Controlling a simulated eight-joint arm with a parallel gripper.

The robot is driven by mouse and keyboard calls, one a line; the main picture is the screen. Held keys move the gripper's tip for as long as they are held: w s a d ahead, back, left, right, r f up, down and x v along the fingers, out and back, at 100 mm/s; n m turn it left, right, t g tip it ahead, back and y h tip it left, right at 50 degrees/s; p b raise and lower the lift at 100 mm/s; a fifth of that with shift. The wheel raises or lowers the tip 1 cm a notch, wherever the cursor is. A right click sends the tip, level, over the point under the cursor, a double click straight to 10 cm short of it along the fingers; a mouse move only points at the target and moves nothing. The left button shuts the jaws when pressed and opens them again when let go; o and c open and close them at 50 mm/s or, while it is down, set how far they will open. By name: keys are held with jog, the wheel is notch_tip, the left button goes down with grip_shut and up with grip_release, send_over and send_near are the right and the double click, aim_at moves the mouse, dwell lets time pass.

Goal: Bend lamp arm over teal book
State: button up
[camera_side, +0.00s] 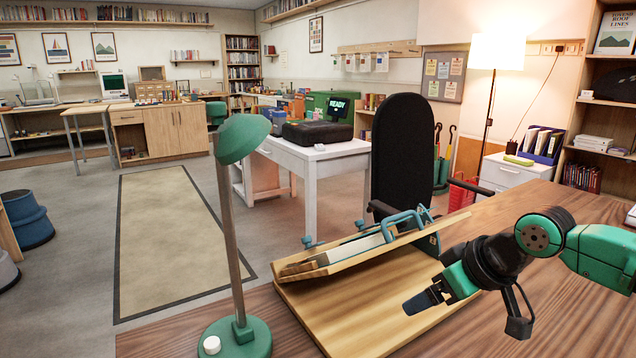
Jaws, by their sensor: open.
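The green desk lamp (243,137) stands at the front edge of the wooden desk. Its head is a dome at the top of a straight, nearly upright grey-brown arm (229,235), and its round green base (236,340) has a white knob. To its right, a flat book-like item (350,250) with pale sides lies on a tilted wooden stand; teal-blue parts show along it, but its cover is hard to make out. The lamp head is left of the stand, not above it. My gripper (467,314) is open and empty, right of the stand, apart from the lamp.
The wooden stand's base board (345,315) fills the desk between the lamp and my gripper. A black chair (398,150) rises behind the stand. A white table (312,155) with a black device is farther back. The desktop (545,205) is mostly clear at right.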

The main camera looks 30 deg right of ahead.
aim_at(224, 105)
jog(key=shift+r, duration=0.4)
jog(key=shift+c, duration=0.9)
notch_tip(224, 105, up, 27)
jog(key=w+a+n+t+y, duration=0.5)
jog(key=w+a+n+y, duration=0.4)
jog(key=w+a+y, duration=0.5)
jog(key=shift+t+h, duration=0.3)
jog(key=shift+h, duration=0.3)
jog(key=f, duration=0.1)
jog(key=a+f, duration=0.1)
jog(key=f, duration=0.1)
jog(key=w+a+f, duration=0.1)
jog(key=f, duration=0.1)
jog(key=shift+w, duration=0.1)
jog(key=shift+x, duration=2.45)
jog(key=shift+c, duration=0.2)
